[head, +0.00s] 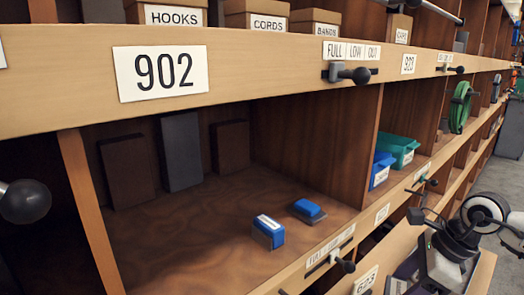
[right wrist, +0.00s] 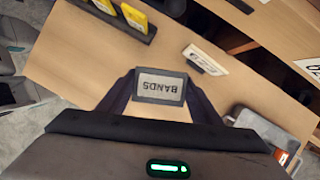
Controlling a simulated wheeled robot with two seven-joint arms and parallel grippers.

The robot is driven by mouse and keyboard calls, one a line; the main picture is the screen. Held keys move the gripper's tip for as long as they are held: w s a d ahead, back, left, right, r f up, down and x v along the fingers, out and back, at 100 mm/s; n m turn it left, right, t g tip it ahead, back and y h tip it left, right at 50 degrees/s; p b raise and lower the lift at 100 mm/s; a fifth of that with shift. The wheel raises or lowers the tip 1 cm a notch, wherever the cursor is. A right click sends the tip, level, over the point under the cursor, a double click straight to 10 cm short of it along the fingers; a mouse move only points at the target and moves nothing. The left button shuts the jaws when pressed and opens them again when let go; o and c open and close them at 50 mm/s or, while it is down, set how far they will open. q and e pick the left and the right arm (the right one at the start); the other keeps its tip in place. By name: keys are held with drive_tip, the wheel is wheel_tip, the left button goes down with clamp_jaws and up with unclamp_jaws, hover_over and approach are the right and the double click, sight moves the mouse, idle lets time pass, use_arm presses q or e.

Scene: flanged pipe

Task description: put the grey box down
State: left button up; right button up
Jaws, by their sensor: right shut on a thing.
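The grey box (right wrist: 160,88) shows in the right wrist view, with a light label reading BANDS, upside down in that picture. My right gripper (right wrist: 159,80) is shut on it, with one dark finger on each side. The box is over a light wooden surface (right wrist: 85,70); I cannot tell whether it touches it. In the head view my right arm is at the lower right, over a light wooden board (head: 388,245), and the box cannot be made out clearly there. My left gripper is not in view.
In the right wrist view, a dark holder with yellow items (right wrist: 135,17), a white label card (right wrist: 205,60) and a grey object (right wrist: 268,128) lie around the box. In the head view, shelf bay 902 holds two blue items (head: 268,232) and dark upright blocks (head: 181,150).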

drive_tip(key=s+a+r+n+g+h, duration=0.2)
drive_tip(key=s+a+r+n+g, duration=0.3)
drive_tip(key=n, duration=0.7)
drive_tip(key=s+a+r+n+g+h, duration=0.1)
drive_tip(key=s+a+n+g+h, duration=0.1)
drive_tip(key=s+n, duration=0.7)
wheel_tip(320, 180, down, 4)
drive_tip(key=n, duration=0.2)
drive_tip(key=shift+n, duration=0.3)
drive_tip(key=shift+a+f, duration=0.1)
